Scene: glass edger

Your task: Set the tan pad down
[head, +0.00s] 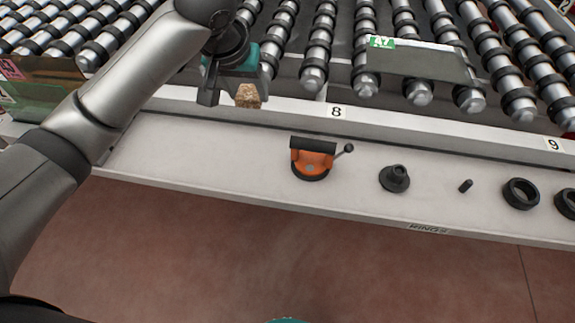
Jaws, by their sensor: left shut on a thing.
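The tan pad (247,96) is a small, rough brownish block. It shows just below my left gripper (235,93), which is shut on it, near the upper left of the head view. The gripper's dark fingers and teal body hide part of the pad. The pad appears over the back edge of the white ledge, left of the label 8; its exact height above the surface cannot be told. My right gripper is not in view.
On the ledge (220,160) stand an orange suction cup (312,158) with a black handle, a black flanged part (395,179), a small peg (465,186) and black rings (521,194). The ledge's left part looks clear.

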